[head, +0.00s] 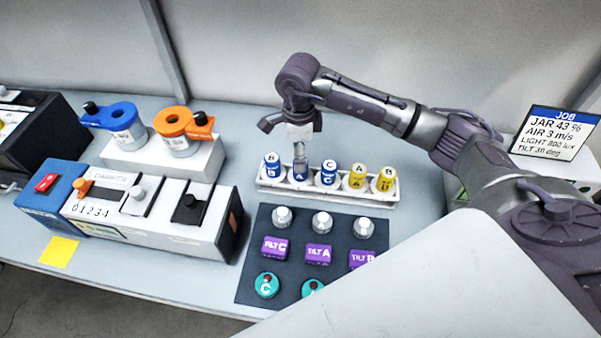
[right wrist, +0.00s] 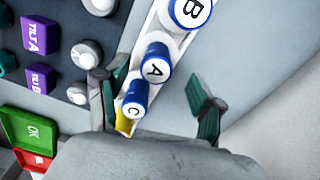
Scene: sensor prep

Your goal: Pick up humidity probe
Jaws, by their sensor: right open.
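Several short probes with lettered caps stand upright in a white rack (head: 262,187). The blue-capped ones are B (head: 271,163), A (head: 300,174) and C (head: 329,175); yellow-capped A (head: 357,178) and B (head: 386,181) stand to their right. No cap legibly says humidity. My right gripper (head: 301,160) is over blue A, pointing down. In the right wrist view, its open fingers (right wrist: 157,76) stand on either side of the rack's row, with blue A (right wrist: 155,68) between the fingertips and blue C (right wrist: 134,102) nearer the palm. My left gripper is not in view.
A dark mat (head: 250,240) in front of the rack holds grey knobs, purple tilt blocks (head: 318,253) and teal pieces. A switch unit (head: 150,210) and blue and orange jars (head: 178,135) stand left. A job card (head: 555,133) stands right.

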